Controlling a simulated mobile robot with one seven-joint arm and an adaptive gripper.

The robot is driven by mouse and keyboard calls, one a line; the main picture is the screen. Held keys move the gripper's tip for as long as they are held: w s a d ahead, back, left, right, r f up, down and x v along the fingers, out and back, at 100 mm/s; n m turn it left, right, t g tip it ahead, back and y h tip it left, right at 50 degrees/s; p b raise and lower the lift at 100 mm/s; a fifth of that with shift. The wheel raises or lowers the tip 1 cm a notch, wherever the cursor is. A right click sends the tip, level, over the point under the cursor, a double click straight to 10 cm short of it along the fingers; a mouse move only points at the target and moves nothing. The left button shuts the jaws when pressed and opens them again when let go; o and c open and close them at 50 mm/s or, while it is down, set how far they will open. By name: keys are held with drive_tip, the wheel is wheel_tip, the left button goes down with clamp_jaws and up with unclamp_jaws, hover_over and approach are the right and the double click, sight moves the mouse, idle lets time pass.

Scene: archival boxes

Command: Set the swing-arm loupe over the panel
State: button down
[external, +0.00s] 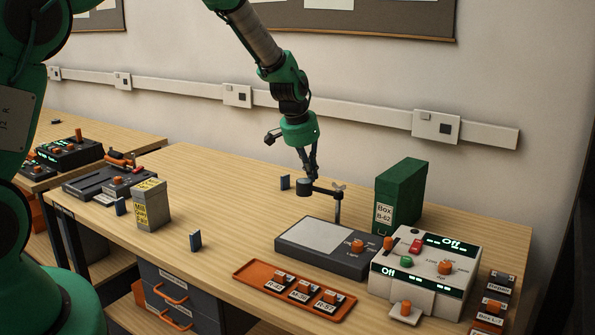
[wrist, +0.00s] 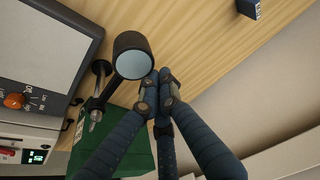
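The swing-arm loupe has a dark round head (external: 304,187) on a short arm from an upright post (external: 338,210) at the back of the light panel unit. In the wrist view the loupe head (wrist: 133,56) shows a pale lens and lies over bare wood, to the side of the panel. The panel (external: 322,236) is a pale rectangle in a dark grey housing; it also shows in the wrist view (wrist: 40,38). My gripper (external: 309,176) is just above and behind the loupe head. In the wrist view its fingertips (wrist: 159,80) are together beside the head's rim; contact is unclear.
A white control console (external: 425,270) is to the right, an orange tray (external: 295,291) in front. The wood between is clear.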

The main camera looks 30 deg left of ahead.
sight(300, 182)
drive_tip(key=shift+s+a+n, duration=0.15)
drive_tip(key=shift+s+n, duration=0.35)
drive_tip(key=shift+s+a+n+y+p, duration=0.15)
drive_tip(key=shift+s+n+y+p, duration=0.3)
drive_tip(key=shift+s+n, duration=0.5)
drive_tip(key=shift+s, duration=1.3)
drive_tip(key=s+d+b, duration=0.1)
drive_tip(key=s, duration=0.1)
drive_tip(key=s+d+b, duration=0.1)
drive_tip(key=s+d, duration=0.1)
drive_tip(key=s, duration=0.1)
drive_tip(key=s+d+b, duration=0.1)
drive_tip(key=s+d, duration=0.1)
drive_tip(key=shift+s+f, duration=0.15)
drive_tip(key=shift+s, duration=0.1)
drive_tip(key=shift+s+d+b, duration=0.55)
drive_tip(key=shift+d+b, duration=0.35)
drive_tip(key=shift+b, duration=0.3)
drive_tip(key=shift+s+d+n+y+b, duration=0.25)
drive_tip(key=shift+d+n+y+b, duration=0.1)
drive_tip(key=shift+d+n+b, duration=0.4)
drive_tip(key=shift+r, duration=0.2)
drive_tip(key=shift+a, duration=0.15)
